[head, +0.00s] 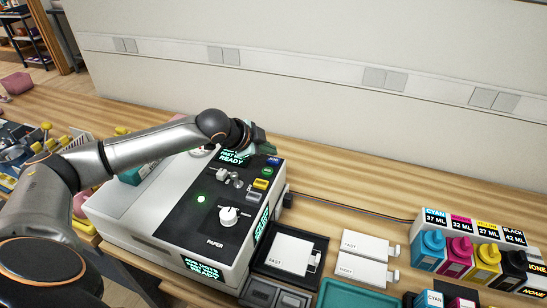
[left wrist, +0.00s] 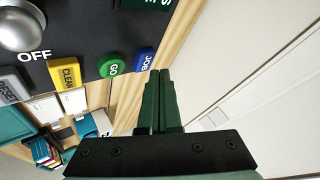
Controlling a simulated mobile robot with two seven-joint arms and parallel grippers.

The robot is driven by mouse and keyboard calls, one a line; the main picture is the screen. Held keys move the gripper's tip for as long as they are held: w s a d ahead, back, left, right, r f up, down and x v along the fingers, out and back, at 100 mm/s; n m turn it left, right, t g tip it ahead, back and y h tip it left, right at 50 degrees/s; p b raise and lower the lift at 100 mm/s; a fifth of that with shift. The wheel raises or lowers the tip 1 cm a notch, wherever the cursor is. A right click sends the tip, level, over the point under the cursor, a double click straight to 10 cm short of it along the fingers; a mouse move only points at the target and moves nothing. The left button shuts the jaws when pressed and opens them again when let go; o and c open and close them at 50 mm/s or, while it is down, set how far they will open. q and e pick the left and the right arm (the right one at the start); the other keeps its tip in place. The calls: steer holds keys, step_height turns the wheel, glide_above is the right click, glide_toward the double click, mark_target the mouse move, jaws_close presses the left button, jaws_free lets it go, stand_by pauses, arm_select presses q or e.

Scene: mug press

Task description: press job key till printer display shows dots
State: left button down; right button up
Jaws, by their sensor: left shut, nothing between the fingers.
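The white and black printer (head: 128,208) stands on the wooden bench. Its top display (head: 232,159) shows green text ending in READY, partly hidden by my left gripper. The blue JOB key (head: 273,161) is at the panel's far right corner. My left gripper (head: 264,148) is over that corner, shut and empty. In the left wrist view the JOB key (left wrist: 144,61) lies just left of my green fingertips (left wrist: 160,73). A small gap shows there; the height between them is hard to tell. The right gripper is not in view.
Beside JOB are the green GO key (left wrist: 112,65), yellow CLEAN key (left wrist: 68,75) and grey RESET key (left wrist: 11,87). Ink bottles (head: 458,256) and a black tray (head: 318,247) stand right. The wall (head: 300,60) is behind.

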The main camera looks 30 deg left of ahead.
mark_target(270, 161)
arm_select(q)
step_height(270, 161, up, 3)
steer(key=p, duration=0.3)
steer(key=shift+r+p, duration=0.1)
steer(key=shift+p, duration=0.25)
steer(key=shift+r, duration=0.95)
